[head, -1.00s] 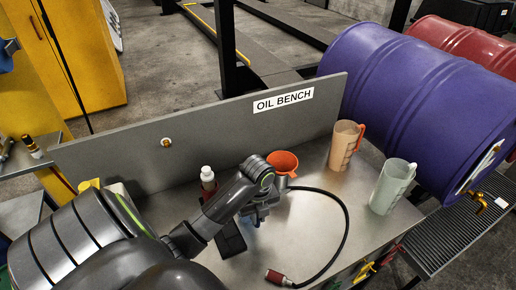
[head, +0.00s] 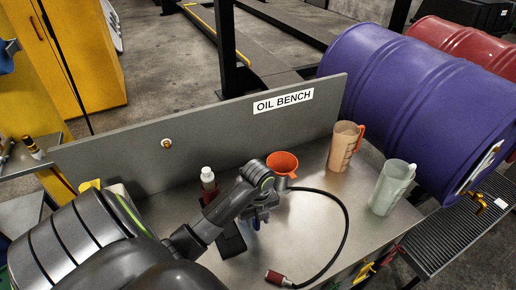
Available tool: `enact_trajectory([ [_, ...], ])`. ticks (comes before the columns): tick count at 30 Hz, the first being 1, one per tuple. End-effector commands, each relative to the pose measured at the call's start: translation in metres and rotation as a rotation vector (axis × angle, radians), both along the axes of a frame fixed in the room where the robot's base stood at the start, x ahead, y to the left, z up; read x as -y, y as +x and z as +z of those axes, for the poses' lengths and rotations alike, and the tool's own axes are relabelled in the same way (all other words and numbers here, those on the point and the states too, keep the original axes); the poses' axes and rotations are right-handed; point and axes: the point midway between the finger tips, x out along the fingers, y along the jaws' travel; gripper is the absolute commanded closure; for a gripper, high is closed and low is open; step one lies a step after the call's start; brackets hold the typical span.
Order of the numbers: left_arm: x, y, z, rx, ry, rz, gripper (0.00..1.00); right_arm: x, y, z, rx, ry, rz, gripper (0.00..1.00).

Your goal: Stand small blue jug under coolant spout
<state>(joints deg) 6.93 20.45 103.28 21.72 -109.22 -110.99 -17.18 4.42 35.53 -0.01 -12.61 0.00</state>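My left arm comes in from the left and reaches over the metal bench. My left gripper (head: 259,214) is low over the middle of the bench, mostly hidden behind its own wrist. A small patch of blue (head: 257,222) shows at the fingers; it may be the small blue jug, but most of it is hidden. I cannot tell whether the fingers are closed on it. A brass tap (head: 478,201) shows at the front of the purple drum (head: 405,105). No label marks it as the coolant spout. My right gripper is out of view.
An orange funnel (head: 282,162), a tan jug (head: 344,146) and a pale green jug (head: 391,188) stand on the bench (head: 318,182). A black hose (head: 347,222) curves across its right part. A white-capped bottle (head: 207,180) is left of my wrist. A grey panel (head: 215,143) closes the back.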

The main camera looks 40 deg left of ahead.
Motion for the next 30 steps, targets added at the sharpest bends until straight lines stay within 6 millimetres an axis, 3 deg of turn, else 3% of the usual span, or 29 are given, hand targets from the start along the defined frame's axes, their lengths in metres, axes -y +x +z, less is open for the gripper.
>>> enact_trajectory([
  [5,-0.001,0.001,0.027,0.006,0.003,-0.003,0.64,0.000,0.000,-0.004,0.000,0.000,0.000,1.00],
  [9,0.000,0.000,0.060,0.001,0.000,0.000,0.64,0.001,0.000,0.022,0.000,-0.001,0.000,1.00],
  [21,0.000,0.001,0.104,0.001,0.000,0.000,0.64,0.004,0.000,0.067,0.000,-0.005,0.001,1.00],
  [30,0.000,0.001,0.119,0.003,-0.001,0.000,0.64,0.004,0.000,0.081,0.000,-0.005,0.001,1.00],
])
